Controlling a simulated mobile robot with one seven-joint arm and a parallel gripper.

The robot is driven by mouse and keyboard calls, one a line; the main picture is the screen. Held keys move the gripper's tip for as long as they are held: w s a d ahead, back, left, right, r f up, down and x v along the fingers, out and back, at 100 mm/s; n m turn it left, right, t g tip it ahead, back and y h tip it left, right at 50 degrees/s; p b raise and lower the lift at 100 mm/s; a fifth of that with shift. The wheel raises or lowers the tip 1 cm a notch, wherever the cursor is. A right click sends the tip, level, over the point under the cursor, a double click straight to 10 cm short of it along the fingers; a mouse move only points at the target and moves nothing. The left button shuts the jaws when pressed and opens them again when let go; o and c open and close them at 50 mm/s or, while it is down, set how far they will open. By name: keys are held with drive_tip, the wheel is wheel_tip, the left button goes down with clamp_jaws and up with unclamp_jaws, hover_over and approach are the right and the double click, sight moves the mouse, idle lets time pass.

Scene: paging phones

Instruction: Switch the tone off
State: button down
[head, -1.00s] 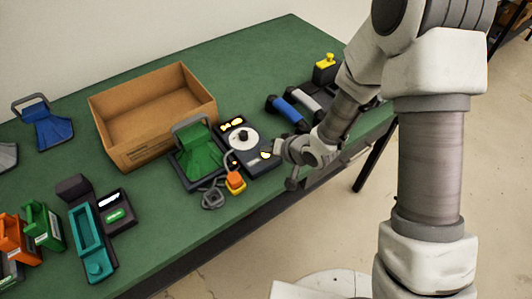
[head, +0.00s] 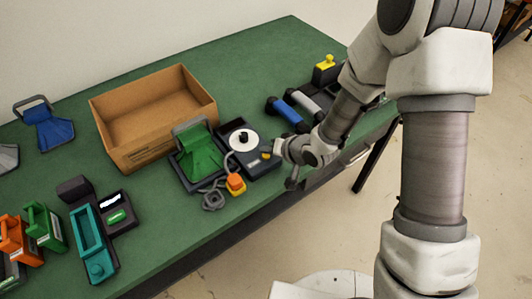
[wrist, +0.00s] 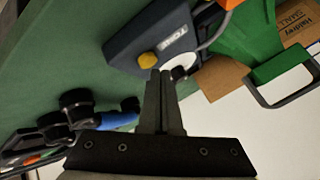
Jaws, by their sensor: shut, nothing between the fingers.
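The tone unit (head: 262,166) is a dark box with a white dial (head: 243,141) on top, standing near the table's front edge. Its yellow button (head: 266,155) is on the side toward my gripper. In the wrist view the unit (wrist: 130,40) carries a "TONE" label (wrist: 174,39) beside the yellow button (wrist: 148,60). My gripper (head: 276,151) is shut and empty, with its fingertips (wrist: 160,72) right by the button. I cannot tell whether they touch it. No lit lamps show on the unit's top.
A green phone cradle (head: 197,150) and an orange-and-yellow piece (head: 236,184) on a grey cord stand left of the unit. An open cardboard box (head: 128,160) is behind. Blue (head: 288,112) and grey handset pieces lie to the right.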

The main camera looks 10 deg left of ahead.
wheel_tip(320, 180, up, 6)
drive_tip(key=p, duration=0.4)
drive_tip(key=shift+p, duration=0.35)
drive_tip(key=d+r+t+h, duration=0.2)
drive_tip(key=d+r+h, duration=0.5)
drive_tip(key=d+r, duration=1.05)
drive_tip(key=s+d+r+m, duration=0.1)
drive_tip(key=s+d+r, duration=0.3)
drive_tip(key=s, duration=0.5)
drive_tip(key=s+d+r+m+g, duration=0.1)
drive_tip(key=s+d+r, duration=0.3)
drive_tip(key=s, duration=0.5)
wheel_tip(320, 180, up, 2)
drive_tip(key=shift+s+d+g+h, duration=0.25)
drive_tip(key=shift+d+g+h, duration=0.05)
drive_tip(key=shift+a, duration=0.1)
